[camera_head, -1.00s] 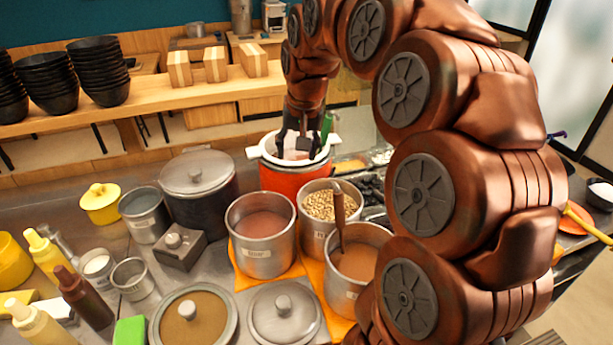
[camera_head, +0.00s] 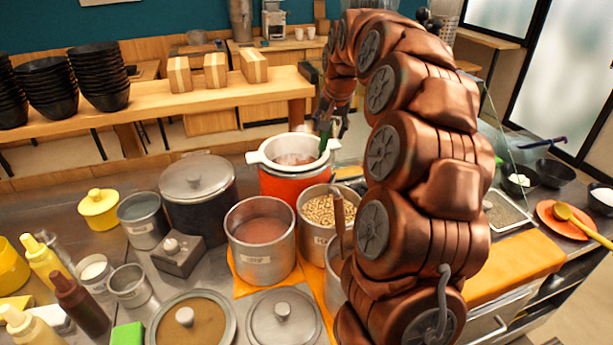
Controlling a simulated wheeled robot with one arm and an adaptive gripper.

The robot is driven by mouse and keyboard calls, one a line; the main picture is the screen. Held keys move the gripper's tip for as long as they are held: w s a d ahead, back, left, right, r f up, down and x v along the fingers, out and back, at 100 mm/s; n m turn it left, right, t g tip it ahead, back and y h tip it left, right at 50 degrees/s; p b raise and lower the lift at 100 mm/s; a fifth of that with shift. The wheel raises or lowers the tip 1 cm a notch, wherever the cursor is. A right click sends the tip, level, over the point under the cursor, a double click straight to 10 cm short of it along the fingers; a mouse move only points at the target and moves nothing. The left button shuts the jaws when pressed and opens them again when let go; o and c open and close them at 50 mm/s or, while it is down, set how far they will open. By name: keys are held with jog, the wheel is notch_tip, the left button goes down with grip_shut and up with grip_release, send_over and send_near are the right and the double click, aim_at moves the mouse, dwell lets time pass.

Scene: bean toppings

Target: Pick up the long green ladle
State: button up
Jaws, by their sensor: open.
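The long green ladle (camera_head: 324,140) stands in the orange pot (camera_head: 297,186) with a white rim, near the pot's right edge. Only a short upper part of its green handle shows; its lower end is hidden in the pot. My gripper (camera_head: 333,124) is at the handle's upper end, just above the right of the rim. It is open, but its fingers are small and partly hidden, so I cannot tell whether the handle lies between them.
Steel pots of pink soup (camera_head: 262,222) and beans (camera_head: 323,210) stand in front of the orange pot. A dark lidded pot (camera_head: 197,190) is to its left. A wooden shelf (camera_head: 160,99) with black bowls runs behind. An orange board (camera_head: 515,262) lies at right.

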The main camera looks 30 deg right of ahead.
aim_at(325, 138)
jog(key=x, duration=0.1)
jog(key=p+x, duration=0.1)
jog(key=x, duration=0.1)
jog(key=p+x, duration=0.1)
jog(key=shift+w+a+f, duration=0.15)
jog(key=shift+a+f, duration=0.15)
jog(key=shift+f, duration=0.15)
grip_shut()
